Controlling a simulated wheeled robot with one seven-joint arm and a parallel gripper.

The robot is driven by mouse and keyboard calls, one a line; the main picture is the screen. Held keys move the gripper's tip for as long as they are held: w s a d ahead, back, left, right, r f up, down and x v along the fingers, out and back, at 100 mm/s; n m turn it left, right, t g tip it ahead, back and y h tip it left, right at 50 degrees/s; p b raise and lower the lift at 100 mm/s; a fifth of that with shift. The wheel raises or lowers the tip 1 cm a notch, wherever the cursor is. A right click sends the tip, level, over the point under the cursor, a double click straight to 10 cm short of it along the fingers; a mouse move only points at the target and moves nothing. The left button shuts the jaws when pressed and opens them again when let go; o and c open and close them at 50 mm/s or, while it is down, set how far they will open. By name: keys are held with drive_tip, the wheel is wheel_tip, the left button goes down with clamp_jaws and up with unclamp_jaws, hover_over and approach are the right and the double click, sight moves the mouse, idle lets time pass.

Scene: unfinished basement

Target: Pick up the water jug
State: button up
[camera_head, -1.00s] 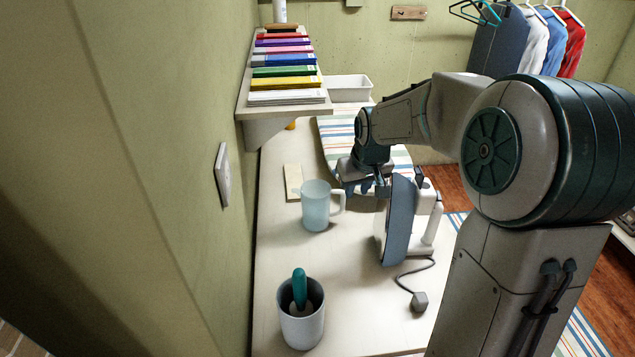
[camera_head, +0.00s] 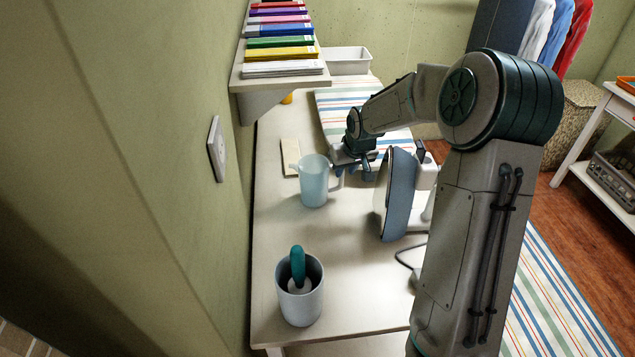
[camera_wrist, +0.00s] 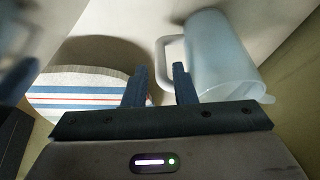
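The water jug (camera_head: 314,182), pale blue and translucent, stands upright on the bench, its handle toward the right in the head view. In the wrist view the jug (camera_wrist: 220,55) fills the upper right, its handle pointing left. My gripper (camera_head: 353,170) is beside the handle, on the jug's right in the head view. In the wrist view my gripper (camera_wrist: 160,86) is open, its two fingertips apart. The handle appears in line with the gap between them; I cannot tell whether it is inside the gap or just beyond it.
An iron (camera_head: 398,195) stands upright close to the gripper's right. A grey pot (camera_head: 300,308) with a teal-handled brush is at the near bench end. A shelf (camera_head: 240,75) with books overhangs the bench at left. A striped cloth (camera_head: 345,98) lies behind. Bare bench lies between jug and pot.

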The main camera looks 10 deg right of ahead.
sight(341, 185)
drive_tip(key=x, duration=0.5)
drive_tip(key=shift+a+f, duration=0.1)
drive_tip(key=shift+f, duration=0.05)
drive_tip(key=shift+c, duration=0.3)
clamp_jaws()
drive_tip(key=shift+w, duration=0.1)
